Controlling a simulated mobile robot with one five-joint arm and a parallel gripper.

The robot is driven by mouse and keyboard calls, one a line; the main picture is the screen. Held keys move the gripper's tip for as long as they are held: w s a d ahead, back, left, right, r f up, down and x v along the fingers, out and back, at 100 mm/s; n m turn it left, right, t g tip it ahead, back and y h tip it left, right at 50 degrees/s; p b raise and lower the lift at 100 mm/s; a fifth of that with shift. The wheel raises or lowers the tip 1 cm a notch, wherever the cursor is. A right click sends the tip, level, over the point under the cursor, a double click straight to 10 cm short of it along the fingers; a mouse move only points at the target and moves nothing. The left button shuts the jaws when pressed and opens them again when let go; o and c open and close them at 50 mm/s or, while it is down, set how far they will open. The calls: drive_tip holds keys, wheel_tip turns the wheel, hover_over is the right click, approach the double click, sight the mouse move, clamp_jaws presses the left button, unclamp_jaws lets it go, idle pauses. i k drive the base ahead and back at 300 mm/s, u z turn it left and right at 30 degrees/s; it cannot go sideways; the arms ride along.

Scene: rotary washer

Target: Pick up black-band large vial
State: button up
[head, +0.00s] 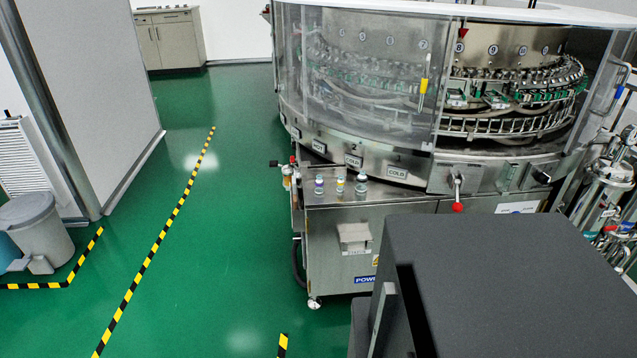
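Several small vials stand upright at the left end of the steel ledge (400,195) on the front of the rotary washer. One is an orange-brown vial (287,178) at the far left. To its right are a clear vial with a purple band (319,185), a vial with a yellow band (340,185) and a clear vial with a dark or bluish band (361,185). They are too small for me to tell surely which has the black band. My gripper is not in view.
The rotary washer (370,75) with clear panels fills the upper right. A red-knobbed lever (457,207) sticks out in front. A grey bin (38,228) stands at the left. Green floor (220,260) left of the washer is clear, with yellow-black tape (170,225).

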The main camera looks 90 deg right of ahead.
sight(361, 180)
drive_tip(key=z, duration=0.05)
drive_tip(key=i, duration=2)
drive_tip(key=z, duration=3.45)
drive_tip(key=i, duration=1)
